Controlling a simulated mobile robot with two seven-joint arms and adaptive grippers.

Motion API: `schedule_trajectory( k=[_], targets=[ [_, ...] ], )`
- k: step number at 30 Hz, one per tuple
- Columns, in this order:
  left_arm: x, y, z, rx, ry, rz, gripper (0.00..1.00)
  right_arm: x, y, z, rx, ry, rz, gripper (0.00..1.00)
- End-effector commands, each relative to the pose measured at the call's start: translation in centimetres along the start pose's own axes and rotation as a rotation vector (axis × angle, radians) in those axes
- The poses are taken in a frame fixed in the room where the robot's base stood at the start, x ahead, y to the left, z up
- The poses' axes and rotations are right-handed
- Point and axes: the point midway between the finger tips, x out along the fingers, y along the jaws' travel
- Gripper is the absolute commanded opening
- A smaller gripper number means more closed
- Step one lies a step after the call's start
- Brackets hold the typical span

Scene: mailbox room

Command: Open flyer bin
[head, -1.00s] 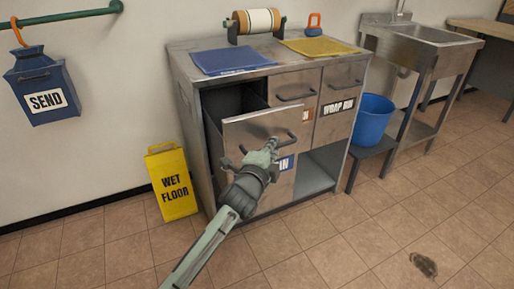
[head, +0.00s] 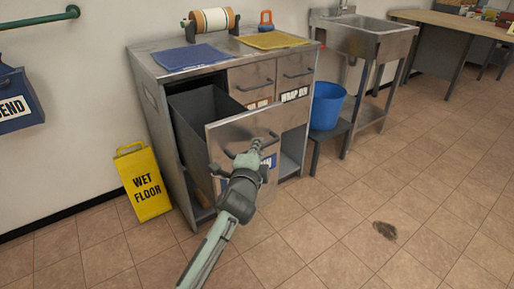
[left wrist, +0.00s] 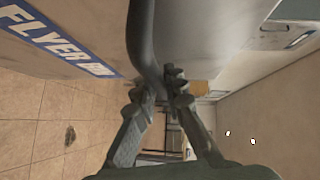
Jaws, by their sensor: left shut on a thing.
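The flyer bin (head: 222,133) is a deep metal drawer on the left side of the steel cabinet. It stands pulled well out, and its dark open interior shows behind the front panel. My left gripper (head: 255,149) is shut on the bin's dark bar handle (head: 274,139). In the left wrist view the handle (left wrist: 143,40) runs down between my fingertips (left wrist: 160,88). The blue label (left wrist: 50,38) reading "FLYER B..." shows beside it, cut off. In the head view my gripper and arm hide part of the label and front. My right gripper is not in view.
The steel cabinet (head: 150,70) carries a blue mat (head: 190,56), a yellow mat (head: 272,40) and a paper roll (head: 212,20). A yellow wet-floor sign (head: 145,182) stands left of it. A blue bucket (head: 327,106) is to the right.

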Motion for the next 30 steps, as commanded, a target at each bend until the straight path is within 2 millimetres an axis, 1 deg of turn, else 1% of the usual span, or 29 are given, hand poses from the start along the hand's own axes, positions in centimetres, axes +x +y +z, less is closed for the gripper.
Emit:
schedule_trajectory(
  k=[5, 6, 10, 16, 18, 22, 26, 30],
  targets=[
    [0.0, 0.0, 0.1, 0.0, -0.002, 0.0, 0.0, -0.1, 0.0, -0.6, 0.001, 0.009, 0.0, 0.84],
    [0.0, 0.0, 0.1, 0.0, -0.002, 0.0, 0.16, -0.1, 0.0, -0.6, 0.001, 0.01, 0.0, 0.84],
    [0.0, 0.0, 0.1, 0.0, -0.001, 0.0, 0.32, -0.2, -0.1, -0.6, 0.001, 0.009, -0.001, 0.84],
    [0.0, 0.0, 0.0, 0.0, 0.0, 0.0, 0.33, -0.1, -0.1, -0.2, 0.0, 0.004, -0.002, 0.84],
    [0.0, 0.0, 0.0, 0.0, 0.0, 0.0, 0.33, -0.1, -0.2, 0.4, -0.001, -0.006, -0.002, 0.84],
    [-0.7, 0.0, 0.1, 0.0, 0.0, 0.0, 0.33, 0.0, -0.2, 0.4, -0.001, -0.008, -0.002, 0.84],
    [-2.8, 0.1, 0.1, -0.001, 0.0, 0.0, 0.33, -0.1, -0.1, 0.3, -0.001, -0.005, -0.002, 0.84],
    [-5.9, 0.1, 0.0, -0.001, 0.001, 0.001, 0.33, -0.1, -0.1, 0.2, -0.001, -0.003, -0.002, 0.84]
  ],
)
